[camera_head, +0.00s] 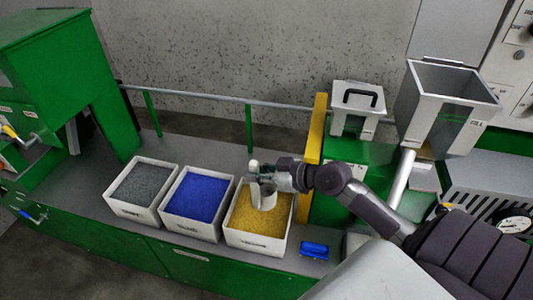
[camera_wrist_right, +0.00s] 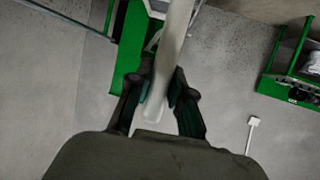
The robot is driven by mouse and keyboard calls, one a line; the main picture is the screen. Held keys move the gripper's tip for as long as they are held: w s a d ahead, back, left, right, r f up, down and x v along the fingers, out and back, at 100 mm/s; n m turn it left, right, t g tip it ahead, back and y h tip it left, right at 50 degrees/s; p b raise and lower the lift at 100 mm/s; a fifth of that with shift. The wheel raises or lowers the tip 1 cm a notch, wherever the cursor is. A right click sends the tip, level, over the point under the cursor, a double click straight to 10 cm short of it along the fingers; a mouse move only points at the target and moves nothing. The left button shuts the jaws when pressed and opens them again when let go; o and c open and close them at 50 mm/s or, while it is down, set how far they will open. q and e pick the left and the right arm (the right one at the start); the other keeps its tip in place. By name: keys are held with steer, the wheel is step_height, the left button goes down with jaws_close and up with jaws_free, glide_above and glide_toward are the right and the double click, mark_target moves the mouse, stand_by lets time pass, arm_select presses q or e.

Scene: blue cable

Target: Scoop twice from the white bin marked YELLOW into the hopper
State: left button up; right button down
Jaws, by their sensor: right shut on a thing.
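The white bin marked YELLOW (camera_head: 257,243) stands at the right end of a row of bins and holds yellow granules. My right gripper (camera_head: 268,178) is shut on the pale grey scoop (camera_head: 264,196) above this bin. The scoop hangs down over the yellow granules; I cannot tell whether its tip is in them or whether it is loaded. In the right wrist view, the dark fingers (camera_wrist_right: 158,92) close around the pale scoop handle (camera_wrist_right: 174,45). The metal hopper (camera_head: 440,108) stands open at the top right; its inside bottom is hidden. My left gripper is not in view.
A bin of blue granules (camera_head: 188,234) and a bin of grey granules (camera_head: 132,213) stand to the left. A yellow post (camera_head: 316,135) and a lidded metal box (camera_head: 357,106) stand between the yellow bin and the hopper. A blue object (camera_head: 314,249) lies by the bin's right side.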

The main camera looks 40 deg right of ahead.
steer(key=w+d+r, duration=0.2)
steer(key=d, duration=0.2)
steer(key=w+a+f+g, duration=0.1)
steer(key=f, duration=0.2)
steer(key=w+a+f+h+p, duration=0.1)
steer(key=f, duration=0.1)
steer(key=w+a+f+g+h+p, duration=0.1)
steer(key=f, duration=0.2)
steer(key=shift+w+f+g, duration=0.1)
steer(key=shift+f+g, duration=0.2)
arm_select(q)
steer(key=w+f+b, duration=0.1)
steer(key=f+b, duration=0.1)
steer(key=b, duration=0.1)
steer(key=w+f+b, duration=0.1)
steer(key=b, duration=0.2)
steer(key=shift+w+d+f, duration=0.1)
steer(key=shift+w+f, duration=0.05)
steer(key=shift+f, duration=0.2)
arm_select(e)
steer(key=w+a+f, duration=0.2)
steer(key=f, duration=0.3)
steer(key=w+a+f+g+h, duration=0.1)
steer(key=w+a+f, duration=0.1)
steer(key=f, duration=0.4)
steer(key=shift+w+n+g, duration=0.3)
steer(key=shift+w, duration=0.25)
